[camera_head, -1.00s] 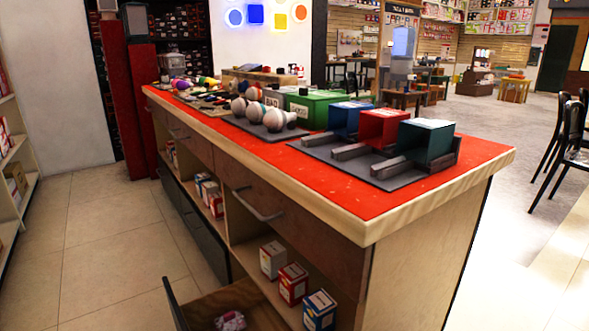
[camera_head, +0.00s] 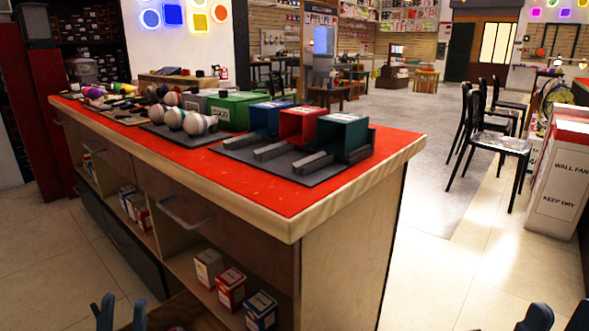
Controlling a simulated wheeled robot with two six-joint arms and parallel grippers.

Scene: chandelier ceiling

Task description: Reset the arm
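My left gripper (camera_head: 122,313) shows at the bottom left edge, in front of the counter's lower shelves. Its two blue-grey fingertips point up and stand apart, with nothing seen between them. My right gripper (camera_head: 558,318) shows at the bottom right edge over the pale floor. Its two fingertips also stand apart, with nothing seen between them. Only the fingertips show. The rest of both grippers and both arms are below the picture.
A wooden counter with a red top (camera_head: 255,187) fills the left and middle. A wall fan carton (camera_head: 561,175) and black chairs (camera_head: 497,145) are at right. Floor between counter and carton is clear.

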